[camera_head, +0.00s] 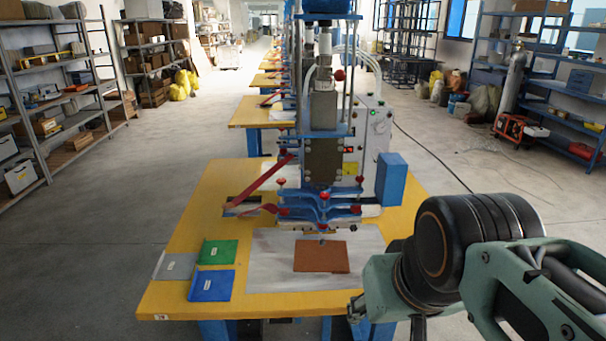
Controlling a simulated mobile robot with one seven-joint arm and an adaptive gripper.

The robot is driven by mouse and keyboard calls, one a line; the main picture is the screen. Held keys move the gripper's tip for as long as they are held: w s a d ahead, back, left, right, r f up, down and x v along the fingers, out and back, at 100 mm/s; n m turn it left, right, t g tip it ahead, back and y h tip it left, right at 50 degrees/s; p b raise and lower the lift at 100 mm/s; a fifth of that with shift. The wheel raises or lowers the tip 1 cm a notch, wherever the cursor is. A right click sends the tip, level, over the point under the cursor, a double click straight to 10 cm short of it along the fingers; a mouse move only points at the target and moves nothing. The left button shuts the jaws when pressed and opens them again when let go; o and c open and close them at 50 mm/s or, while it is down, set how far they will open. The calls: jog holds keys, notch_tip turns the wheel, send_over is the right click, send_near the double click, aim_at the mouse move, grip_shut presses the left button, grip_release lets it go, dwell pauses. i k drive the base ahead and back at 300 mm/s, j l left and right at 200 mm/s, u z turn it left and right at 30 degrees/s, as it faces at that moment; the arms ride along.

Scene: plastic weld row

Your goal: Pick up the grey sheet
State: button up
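The grey sheet (174,266) lies flat on the yellow table (178,301), near its left edge. It has a small white label. A green sheet (226,246) lies to its right and a blue sheet (210,292) lies in front of the green one. My gripper (355,308) is at the table's front right edge, well to the right of the grey sheet and apart from it. Only a small dark end of it shows beside my arm, so its fingers are too small to read.
A blue weld press (322,165) stands at the table's middle, with a red lever (258,181) to its left. A brown sheet (321,258) lies on a pale mat (268,279) in front of it. Shelves (60,90) line the left wall; the floor left of the table is clear.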

aim_at(173, 266)
jog(key=i+j+u, duration=0.15)
jog(key=j+u, duration=0.25)
jog(key=i+j+u, duration=0.25)
jog(key=j+u, duration=0.15)
jog(key=i+j+u, duration=0.6)
jog(key=u, duration=0.15)
jog(key=i+j+u, duration=0.35)
jog(key=i+u, duration=0.35)
jog(key=i, duration=0.15)
jog(key=i+z, duration=0.35)
jog(key=i, duration=0.15)
jog(key=i+j+z, duration=0.3)
jog(key=i, duration=0.15)
jog(key=i+z, duration=0.15)
jog(key=z, duration=0.25)
jog(key=i+z, duration=0.2)
jog(key=z, duration=0.15)
jog(key=i+z, duration=0.15)
jog(key=z, duration=0.25)
jog(key=i+z, duration=0.15)
jog(key=z, duration=0.2)
jog(key=i+j+z, duration=0.1)
jog(key=z, duration=0.3)
jog(key=i+j+z, duration=0.1)
jog(key=z, duration=0.25)
jog(key=i, duration=0.05)
